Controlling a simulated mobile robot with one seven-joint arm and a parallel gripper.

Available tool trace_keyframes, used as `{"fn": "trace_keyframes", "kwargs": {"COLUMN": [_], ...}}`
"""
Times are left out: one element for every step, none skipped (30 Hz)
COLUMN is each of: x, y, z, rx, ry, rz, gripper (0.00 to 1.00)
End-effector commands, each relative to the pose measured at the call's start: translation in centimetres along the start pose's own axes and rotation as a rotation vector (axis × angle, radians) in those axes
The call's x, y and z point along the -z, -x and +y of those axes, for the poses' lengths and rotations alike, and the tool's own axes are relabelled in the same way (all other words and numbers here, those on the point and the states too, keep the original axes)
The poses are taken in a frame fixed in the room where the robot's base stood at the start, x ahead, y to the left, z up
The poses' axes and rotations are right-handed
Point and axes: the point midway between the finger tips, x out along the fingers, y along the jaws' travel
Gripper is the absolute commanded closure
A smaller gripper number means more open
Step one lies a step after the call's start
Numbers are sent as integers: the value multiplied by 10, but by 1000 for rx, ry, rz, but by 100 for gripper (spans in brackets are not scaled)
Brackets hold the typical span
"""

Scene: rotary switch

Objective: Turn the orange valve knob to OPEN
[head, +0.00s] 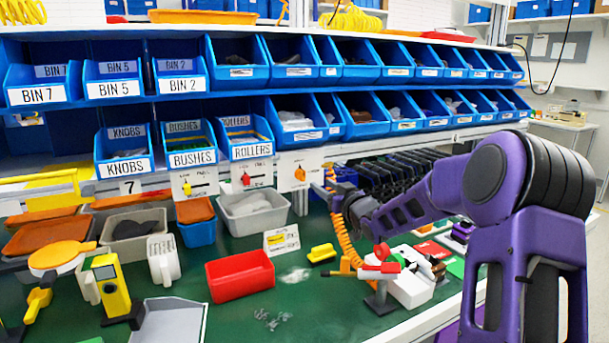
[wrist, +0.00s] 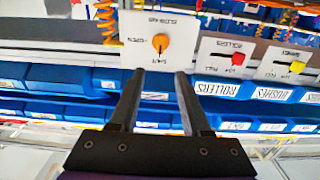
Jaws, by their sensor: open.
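The orange valve knob (head: 299,174) is on a white card at the edge of the lower shelf, right of the ROLLERS bin. In the wrist view, which is upside down, the orange knob (wrist: 161,43) sits on its white card with its dark pointer mark toward the SHUT label; the OPEN label is at the left. My gripper (wrist: 159,72) is open and empty. Its two fingers point at the card, with the knob showing between and beyond the tips, apart from them. In the head view my gripper (head: 322,189) is small, just right of the knob.
A red knob (head: 246,179) and a yellow knob (head: 187,188) are on neighbouring cards to the left. Blue bins (head: 265,155) stand above. An orange coiled hose (head: 345,240) hangs close to my gripper. Below is the green bench with a red bin (head: 240,277).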

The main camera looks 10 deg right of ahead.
Motion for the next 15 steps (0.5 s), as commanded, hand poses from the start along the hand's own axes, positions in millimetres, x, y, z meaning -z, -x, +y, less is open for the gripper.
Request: {"fn": "trace_keyframes", "kwargs": {"x": [-1,-1,0,-1,-1,-1,-1,0,-1,0,0,0,0,-1,0], "y": [-12,-18,-27,-33,-39,-46,-52,-58,-66,-71,-76,-82,-87,-92,-97], "z": [-1,-1,-1,-1,-1,-1,-1,-1,-1,-1,0,-1,-1,-1,0], "rx": [3,2,3,2,2,2,2,2,1,2,1,1,2,1,1], "ry": [-2,-2,-2,-2,-3,-2,-2,-2,-3,-2,-2,-1,-1,-1,0], "rz": [2,2,2,1,1,1,1,2,0,2,1,1,1,0,1], "gripper": [52,52,52,52,52,52,52,52,52,52,52,52,52,52,52]}}
